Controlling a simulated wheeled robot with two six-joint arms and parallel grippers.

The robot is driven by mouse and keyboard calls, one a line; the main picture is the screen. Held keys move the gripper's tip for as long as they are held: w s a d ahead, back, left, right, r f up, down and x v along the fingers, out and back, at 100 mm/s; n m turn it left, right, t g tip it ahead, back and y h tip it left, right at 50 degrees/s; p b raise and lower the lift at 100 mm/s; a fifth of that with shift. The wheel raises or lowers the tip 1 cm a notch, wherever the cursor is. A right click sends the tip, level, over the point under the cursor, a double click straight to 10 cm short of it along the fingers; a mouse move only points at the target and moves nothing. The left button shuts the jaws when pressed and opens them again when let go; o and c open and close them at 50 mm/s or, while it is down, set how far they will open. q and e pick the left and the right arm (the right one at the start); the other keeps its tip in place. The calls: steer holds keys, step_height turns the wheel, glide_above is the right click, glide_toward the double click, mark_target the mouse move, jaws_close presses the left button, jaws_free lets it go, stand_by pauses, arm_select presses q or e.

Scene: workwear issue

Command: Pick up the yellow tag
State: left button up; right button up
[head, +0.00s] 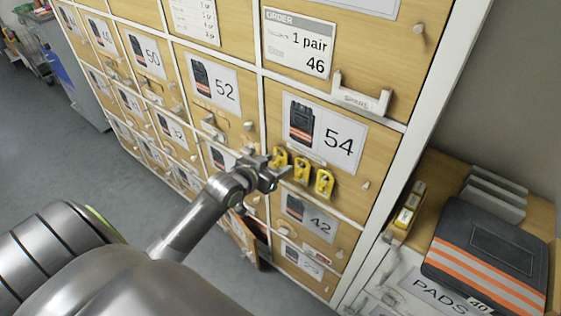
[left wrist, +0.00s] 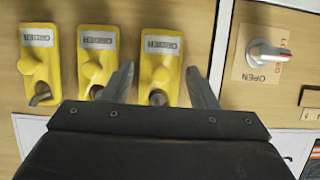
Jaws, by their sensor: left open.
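Three yellow tags hang in a row on the wooden front of the cabinet, below the 54 label: a left one (head: 279,158), a middle one (head: 301,170) and a right one (head: 324,183). In the left wrist view, which is upside down, they run the other way, and the left one (left wrist: 159,55) is nearest the middle. My left gripper (head: 273,169) is open and empty at the left tag. In the left wrist view its fingers (left wrist: 161,72) lie on either side of that tag. I cannot tell how deep they reach.
A turn knob (left wrist: 268,52) marked OPEN is beside the tags. A dark pad with orange stripes (head: 488,262) lies on the right-hand shelf. The grey floor on the left is open.

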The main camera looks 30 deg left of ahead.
arm_select(q)
steer(key=shift+w+f, duration=0.1)
steer(key=shift+w, duration=0.1)
steer(key=shift+c, duration=0.4)
steer(key=c, duration=0.6)
steer(key=shift+c, duration=0.3)
steer(key=shift+r, duration=0.65)
steer(key=shift+s+r, duration=0.1)
steer(key=shift+s, duration=0.15)
steer(key=s+a, duration=0.1)
steer(key=s, duration=1.6)
steer(key=shift+s+a, duration=0.25)
steer(key=shift+s, duration=0.05)
